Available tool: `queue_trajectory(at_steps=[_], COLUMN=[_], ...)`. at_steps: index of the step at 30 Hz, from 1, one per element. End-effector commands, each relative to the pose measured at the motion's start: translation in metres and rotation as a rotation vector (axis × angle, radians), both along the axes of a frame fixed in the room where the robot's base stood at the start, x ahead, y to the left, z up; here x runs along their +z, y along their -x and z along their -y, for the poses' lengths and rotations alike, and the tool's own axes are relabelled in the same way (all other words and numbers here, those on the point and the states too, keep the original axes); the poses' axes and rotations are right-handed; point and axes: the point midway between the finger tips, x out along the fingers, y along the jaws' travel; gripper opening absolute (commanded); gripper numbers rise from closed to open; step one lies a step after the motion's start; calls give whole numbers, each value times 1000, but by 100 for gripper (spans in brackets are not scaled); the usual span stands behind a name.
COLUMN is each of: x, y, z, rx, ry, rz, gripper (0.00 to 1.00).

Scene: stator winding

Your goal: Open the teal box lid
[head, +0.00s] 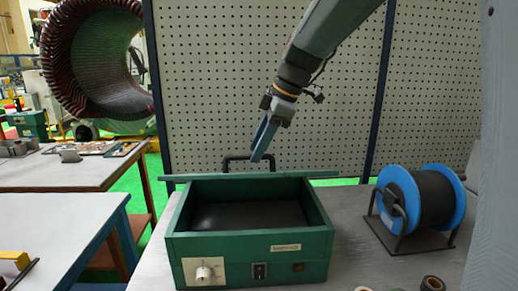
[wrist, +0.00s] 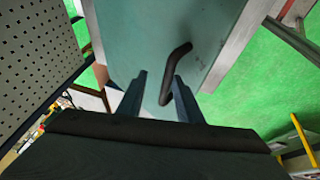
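The teal box (head: 250,245) stands on the grey table with its top uncovered and its dark inside showing. Its lid (head: 310,175) shows nearly edge-on as a thin teal strip along the box's back rim. The lid's black handle (head: 235,159) rises above that strip. In the wrist view the lid (wrist: 130,30) is a broad teal panel, with the bent handle (wrist: 178,55) on it. My gripper (head: 257,158) is at the handle. In the wrist view my gripper (wrist: 158,77) has its fingers apart, with the handle's lower part between them; no firm contact shows.
A blue spool (head: 435,198) on a black stand is right of the box. Dark rolls (head: 432,284) lie at the front right. A perforated panel (head: 220,80) stands behind. Another workbench (head: 40,225) is at left. The table beside the box's right front is partly clear.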

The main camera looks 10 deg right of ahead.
Motion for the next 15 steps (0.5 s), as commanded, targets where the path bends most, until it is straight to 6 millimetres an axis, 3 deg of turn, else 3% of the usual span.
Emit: queue_trajectory(at_steps=[8, 15], x=[1, 13], y=[0, -3], z=[1, 4], rx=[1, 1], ry=[0, 1], rz=[2, 2], gripper=[31, 31])
